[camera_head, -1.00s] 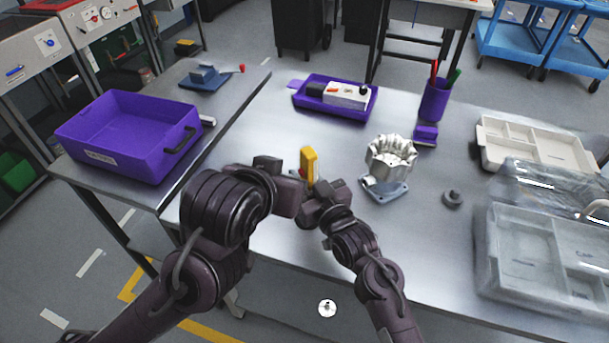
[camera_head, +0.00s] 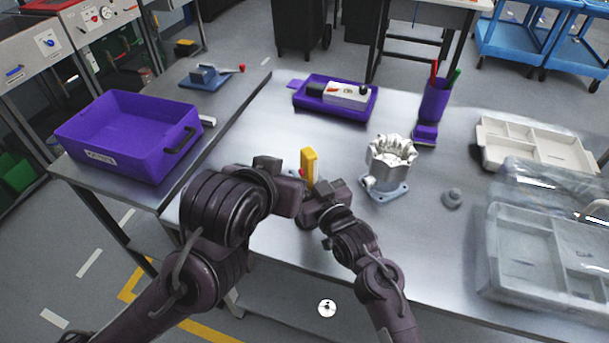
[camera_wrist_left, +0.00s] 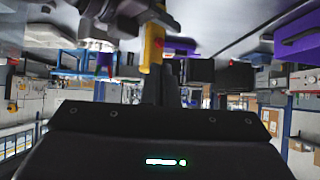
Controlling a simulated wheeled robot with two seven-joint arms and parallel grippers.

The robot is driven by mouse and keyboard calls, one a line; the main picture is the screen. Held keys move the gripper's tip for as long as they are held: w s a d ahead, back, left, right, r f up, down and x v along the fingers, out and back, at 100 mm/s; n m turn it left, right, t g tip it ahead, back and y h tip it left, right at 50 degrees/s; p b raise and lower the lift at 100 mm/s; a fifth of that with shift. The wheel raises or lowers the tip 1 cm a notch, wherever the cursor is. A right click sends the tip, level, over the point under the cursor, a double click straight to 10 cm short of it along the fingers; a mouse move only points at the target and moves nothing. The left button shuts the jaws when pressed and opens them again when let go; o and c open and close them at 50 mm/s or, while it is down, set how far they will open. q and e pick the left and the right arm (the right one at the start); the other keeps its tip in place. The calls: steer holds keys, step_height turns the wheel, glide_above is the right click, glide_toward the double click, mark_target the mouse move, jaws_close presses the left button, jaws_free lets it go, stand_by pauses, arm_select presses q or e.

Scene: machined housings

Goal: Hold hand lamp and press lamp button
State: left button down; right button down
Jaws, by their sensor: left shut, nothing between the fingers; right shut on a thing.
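The yellow hand lamp (camera_head: 309,166) stands roughly upright above the front of the table. A small red part shows on its left side. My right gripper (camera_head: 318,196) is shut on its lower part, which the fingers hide. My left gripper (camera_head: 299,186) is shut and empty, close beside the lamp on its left. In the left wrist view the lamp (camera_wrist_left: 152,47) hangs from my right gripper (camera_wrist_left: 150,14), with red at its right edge. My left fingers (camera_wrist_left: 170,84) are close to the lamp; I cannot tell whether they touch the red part.
A silver housing (camera_head: 390,158) stands to the right, with a small grey part (camera_head: 452,198) beyond it. A purple tray (camera_head: 368,109) and a purple pen cup (camera_head: 435,100) are behind. A purple bin (camera_head: 105,160) is at left, clear organizers (camera_head: 520,250) at right. The front middle is clear.

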mark_target(301, 172)
arm_select(q)
steer(key=w+a+f+n+t+h, duration=0.1)
steer(key=w+a+f+n+t, duration=0.1)
steer(key=a+f+n+t, duration=0.7)
steer(key=w+d+r+n+g, duration=0.1)
steer(key=w+d+g, duration=0.1)
steer(key=d, duration=0.7)
steer(key=shift+w+r, duration=0.3)
steer(key=shift+w, duration=0.6)
stand_by(1.2)
